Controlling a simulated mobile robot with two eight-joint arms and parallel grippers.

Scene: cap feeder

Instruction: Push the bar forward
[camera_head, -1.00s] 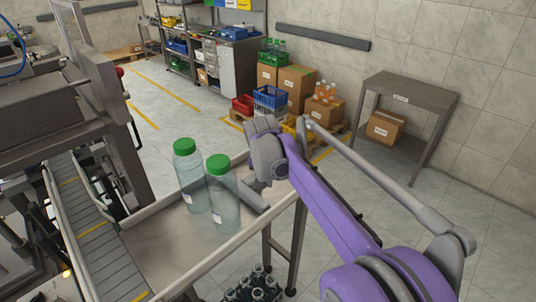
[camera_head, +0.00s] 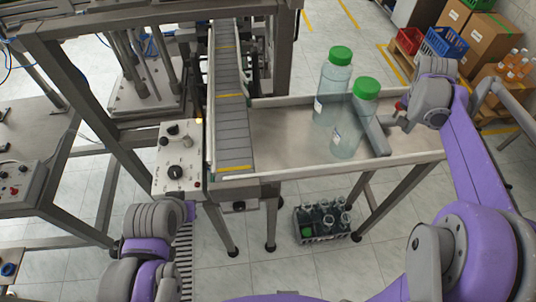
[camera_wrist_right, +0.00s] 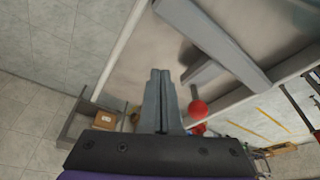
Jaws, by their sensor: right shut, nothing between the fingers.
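The grey bar (camera_head: 372,132) lies on the metal tray table (camera_head: 280,150), just right of two clear bottles with green caps, the left bottle (camera_head: 332,90) and the right bottle (camera_head: 350,125). In the right wrist view the bar (camera_wrist_right: 212,38) runs diagonally, with a short arm (camera_wrist_right: 203,73) reaching toward my gripper. My right gripper (camera_head: 396,123) is at the tray's right end, beside the bar. In the right wrist view its fingers (camera_wrist_right: 160,74) are together and empty, close to the short arm; contact cannot be told. My left arm shows at lower left, but its gripper is hidden.
A slatted conveyor (camera_head: 232,105) runs along the tray's left side. A control box (camera_head: 178,158) stands left of it. A crate of bottles (camera_head: 322,222) sits on the floor below the tray. A red ball (camera_wrist_right: 197,108) shows near my right fingers. Boxes stand at the upper right.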

